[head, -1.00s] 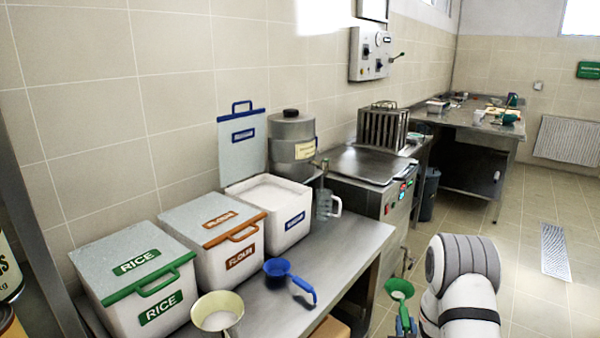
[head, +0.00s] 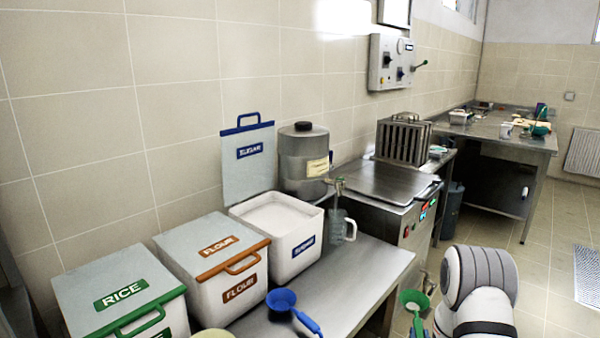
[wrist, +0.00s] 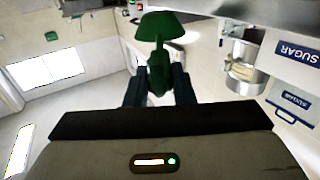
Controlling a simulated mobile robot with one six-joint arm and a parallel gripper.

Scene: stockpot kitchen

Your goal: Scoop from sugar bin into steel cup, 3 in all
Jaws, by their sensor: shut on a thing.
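The sugar bin (head: 300,252) stands on the counter, white, labelled SUGAR, full of white sugar (head: 283,216). Its blue-handled lid (head: 248,170) stands upright behind it. My gripper (wrist: 158,75) is shut on a green scoop (wrist: 160,40). The scoop also shows in the head view (head: 415,302), low at the right, apart from the bin and beyond the counter's front edge. I cannot tell whether the scoop holds anything.
Closed flour (head: 238,285) and rice (head: 150,312) bins stand left of the sugar bin. A blue scoop (head: 284,300) lies at the counter's front. A steel dispenser (head: 303,160) stands behind. A far table (head: 505,143) holds several small items. Open floor lies at right.

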